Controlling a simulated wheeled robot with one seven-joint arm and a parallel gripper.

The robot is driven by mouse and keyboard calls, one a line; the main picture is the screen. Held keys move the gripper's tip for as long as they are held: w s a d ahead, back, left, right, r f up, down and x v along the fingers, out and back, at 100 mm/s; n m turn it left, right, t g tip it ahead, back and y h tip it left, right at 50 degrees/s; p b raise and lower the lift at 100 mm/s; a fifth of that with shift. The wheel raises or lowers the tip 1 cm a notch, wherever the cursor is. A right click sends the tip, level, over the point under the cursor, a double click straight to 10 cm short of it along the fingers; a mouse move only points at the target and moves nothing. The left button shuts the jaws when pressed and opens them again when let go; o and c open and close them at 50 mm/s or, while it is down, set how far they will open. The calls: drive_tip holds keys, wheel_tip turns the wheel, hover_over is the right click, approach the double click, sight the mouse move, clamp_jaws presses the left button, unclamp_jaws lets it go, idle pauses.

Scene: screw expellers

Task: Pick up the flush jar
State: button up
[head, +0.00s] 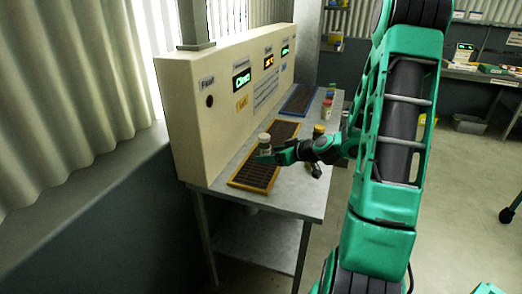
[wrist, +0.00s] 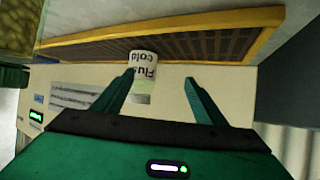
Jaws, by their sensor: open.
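The flush jar (wrist: 143,72) is a small pale jar whose label reads "Flush cold", upside down in the wrist view. In the head view the jar (head: 264,143) stands at the near slatted tray in front of the panel, partly hidden low down by my gripper. My gripper (wrist: 160,77) is open, with its two green fingers pointing at the jar. The jar appears between the fingers, closer to the left one in the wrist view. I cannot tell whether that finger touches it. In the head view my gripper (head: 272,158) is right beside the jar.
The brown slatted tray (head: 246,180) with a yellow rim lies on the grey table (head: 302,203). A cream panel (head: 190,125) with lit displays stands behind. A yellow-topped jar (head: 318,130) and other containers (head: 327,108) stand farther along. A blurred yellowish object (wrist: 18,25) is close in the wrist view.

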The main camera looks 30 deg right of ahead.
sight(269, 148)
drive_tip(key=shift+w+d+r+m+t+h, duration=0.1)
drive_tip(key=shift+w+d+m+t+h, duration=0.15)
drive_tip(key=shift+d, duration=0.3)
drive_tip(key=shift+w+d+r+m+t+h, duration=0.15)
drive_tip(key=shift+w+d+t, duration=0.2)
drive_tip(key=shift+d, duration=0.2)
drive_tip(key=shift+w+d+f, duration=0.1)
drive_tip(key=shift+w+d, duration=0.15)
drive_tip(key=x, duration=1)
drive_tip(key=shift+w, duration=0.35)
drive_tip(key=c, duration=1.2)
drive_tip(key=shift+c, duration=1.1)
